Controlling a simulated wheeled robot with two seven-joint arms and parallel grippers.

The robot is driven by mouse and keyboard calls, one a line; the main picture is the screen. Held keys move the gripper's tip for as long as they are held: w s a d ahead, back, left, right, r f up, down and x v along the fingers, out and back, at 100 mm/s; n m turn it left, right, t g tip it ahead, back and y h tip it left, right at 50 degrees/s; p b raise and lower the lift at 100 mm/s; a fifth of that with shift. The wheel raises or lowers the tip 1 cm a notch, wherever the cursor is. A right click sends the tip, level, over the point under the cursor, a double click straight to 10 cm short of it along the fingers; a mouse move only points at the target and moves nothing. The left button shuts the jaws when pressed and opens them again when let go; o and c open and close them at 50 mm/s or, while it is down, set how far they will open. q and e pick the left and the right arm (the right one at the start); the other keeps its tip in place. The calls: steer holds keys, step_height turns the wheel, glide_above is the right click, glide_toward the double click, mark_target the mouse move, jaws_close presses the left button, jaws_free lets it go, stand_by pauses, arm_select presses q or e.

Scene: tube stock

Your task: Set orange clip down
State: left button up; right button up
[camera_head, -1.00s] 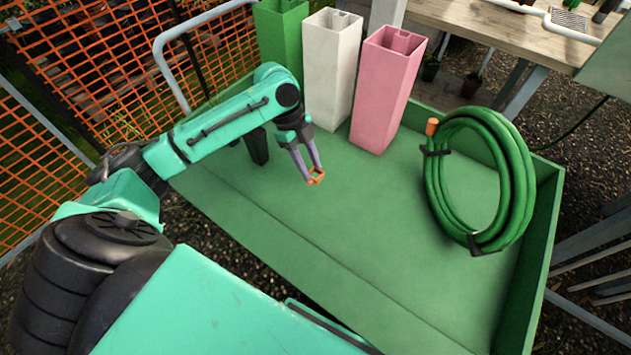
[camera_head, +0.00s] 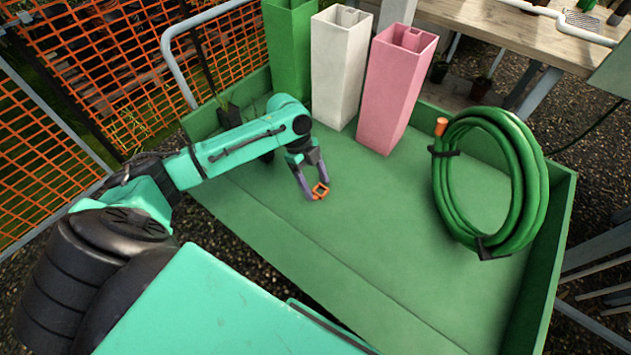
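The small orange clip (camera_head: 321,191) is between the fingertips of my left gripper (camera_head: 318,190), low over the green tray floor. The two purple-grey fingers point down and reach the clip on either side, and they look shut on it. I cannot tell whether the clip touches the floor. My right gripper is not in view.
A green tube (camera_head: 289,50), a white tube (camera_head: 337,75) and a pink tube (camera_head: 390,100) stand upright at the back of the green tray (camera_head: 562,215). A coiled green hose (camera_head: 535,190) stands at the right. The middle floor is clear. A wooden table (camera_head: 480,22) is behind.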

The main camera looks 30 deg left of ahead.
arm_select(q)
steer(key=p+v, duration=0.1)
steer(key=v, duration=1.1)
steer(key=shift+r+p, duration=0.15)
steer(key=shift+p, duration=0.15)
